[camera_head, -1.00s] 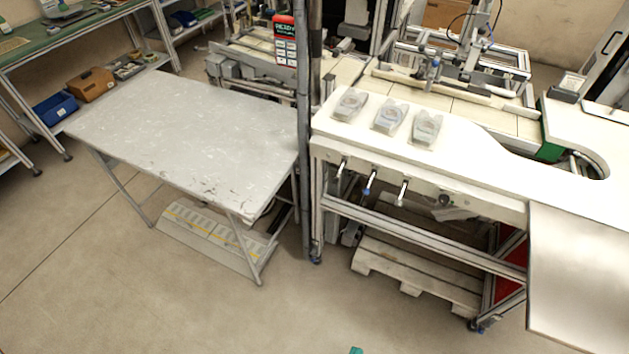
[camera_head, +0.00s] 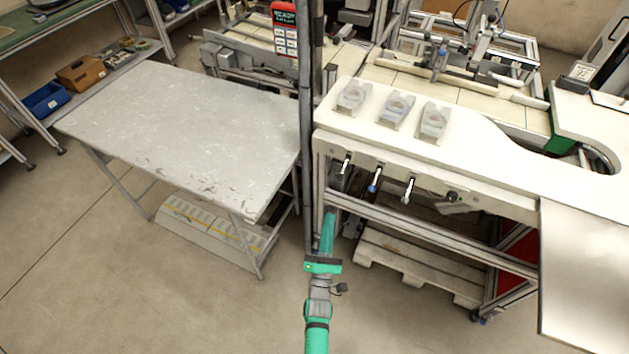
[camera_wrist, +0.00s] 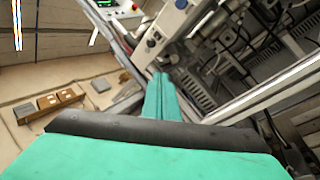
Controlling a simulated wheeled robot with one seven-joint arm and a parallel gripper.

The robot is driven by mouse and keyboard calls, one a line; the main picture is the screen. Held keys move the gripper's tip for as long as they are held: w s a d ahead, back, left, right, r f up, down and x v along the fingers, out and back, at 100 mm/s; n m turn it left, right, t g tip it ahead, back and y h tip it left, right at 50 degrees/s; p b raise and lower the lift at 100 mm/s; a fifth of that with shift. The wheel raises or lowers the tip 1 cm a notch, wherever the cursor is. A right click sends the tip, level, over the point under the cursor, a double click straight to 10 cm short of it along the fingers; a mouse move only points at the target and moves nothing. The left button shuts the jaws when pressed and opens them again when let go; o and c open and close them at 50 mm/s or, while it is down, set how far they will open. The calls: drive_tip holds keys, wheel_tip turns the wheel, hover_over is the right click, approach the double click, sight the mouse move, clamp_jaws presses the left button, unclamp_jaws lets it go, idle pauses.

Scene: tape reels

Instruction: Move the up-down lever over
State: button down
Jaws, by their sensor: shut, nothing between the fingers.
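Several small controls sit along the front edge of the white bench (camera_head: 470,167) in the head view. They include a left lever (camera_head: 346,162), a middle lever with a blue part (camera_head: 374,182) and a right lever (camera_head: 408,190). I cannot tell which is the up-down lever. My gripper (camera_head: 331,214) is shut and empty, its green fingers pointing up the picture. In the head view it appears below the left lever, apart from it. The wrist view shows the closed green fingers (camera_wrist: 160,77); no lever can be clearly made out there.
A dark upright post (camera_head: 306,120) stands just left of the levers, close to my arm. A grey table (camera_head: 180,130) is left of it. A wooden pallet (camera_head: 420,265) lies under the bench. Three clear holders (camera_head: 395,110) sit on the bench top. Open floor lies in front.

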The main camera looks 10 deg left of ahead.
sight(343, 170)
drive_tip(key=w+r+n, duration=0.2)
drive_tip(key=w+r, duration=0.5)
drive_tip(key=w, duration=0.2)
drive_tip(key=shift+w+y, duration=0.3)
drive_tip(key=shift+y, duration=0.1)
drive_tip(key=shift+r, duration=0.1)
